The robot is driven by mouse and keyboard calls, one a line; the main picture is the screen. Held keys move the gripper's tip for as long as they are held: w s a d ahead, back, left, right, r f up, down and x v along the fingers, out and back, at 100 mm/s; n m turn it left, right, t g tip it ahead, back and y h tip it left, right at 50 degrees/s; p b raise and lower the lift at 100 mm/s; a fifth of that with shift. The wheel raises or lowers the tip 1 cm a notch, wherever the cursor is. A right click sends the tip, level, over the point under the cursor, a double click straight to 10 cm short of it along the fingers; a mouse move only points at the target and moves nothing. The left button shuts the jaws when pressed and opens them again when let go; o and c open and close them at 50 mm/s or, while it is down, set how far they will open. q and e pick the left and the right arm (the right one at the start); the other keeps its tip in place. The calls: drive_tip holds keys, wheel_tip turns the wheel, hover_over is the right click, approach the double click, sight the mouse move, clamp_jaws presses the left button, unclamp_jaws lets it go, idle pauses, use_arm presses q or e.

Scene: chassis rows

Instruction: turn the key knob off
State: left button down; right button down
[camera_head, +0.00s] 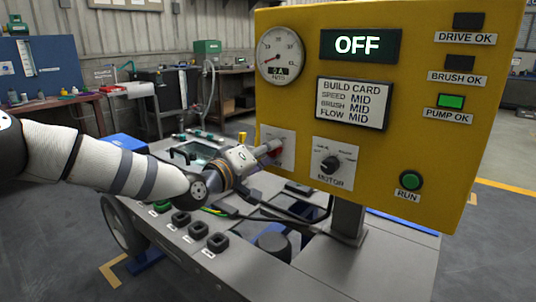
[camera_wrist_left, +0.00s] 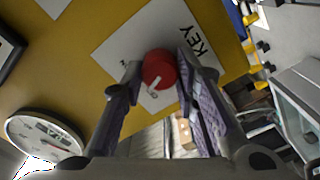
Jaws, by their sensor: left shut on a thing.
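The red key knob (camera_wrist_left: 159,67) sits on a white plate marked KEY (camera_wrist_left: 131,45) on the yellow panel (camera_head: 400,165). In the left wrist view it lies between the two fingers of my left gripper (camera_wrist_left: 157,82), which is shut on it. A small pale mark shows on the knob near its lower edge. In the head view my left gripper (camera_head: 270,149) reaches the plate from the left and hides most of the knob. The display (camera_head: 360,44) above reads OFF. My right gripper is not in view.
The black MOTOR knob (camera_head: 330,164) is just right of the key plate. A green RUN button (camera_head: 410,180) is lower right, and the green PUMP OK lamp (camera_head: 451,101) is lit. A round gauge (camera_head: 281,56) is above. Cables and black knobs lie on the grey chassis (camera_head: 270,285) below.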

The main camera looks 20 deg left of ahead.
use_arm(q)
drive_tip(key=shift+f+n+b, duration=0.1)
drive_tip(key=shift+n+b, duration=0.2)
drive_tip(key=shift+n, duration=0.8)
drive_tip(key=c, duration=1.2)
unclamp_jaws()
drive_tip(key=shift+c, duration=0.2)
drive_tip(key=v, duration=1.2)
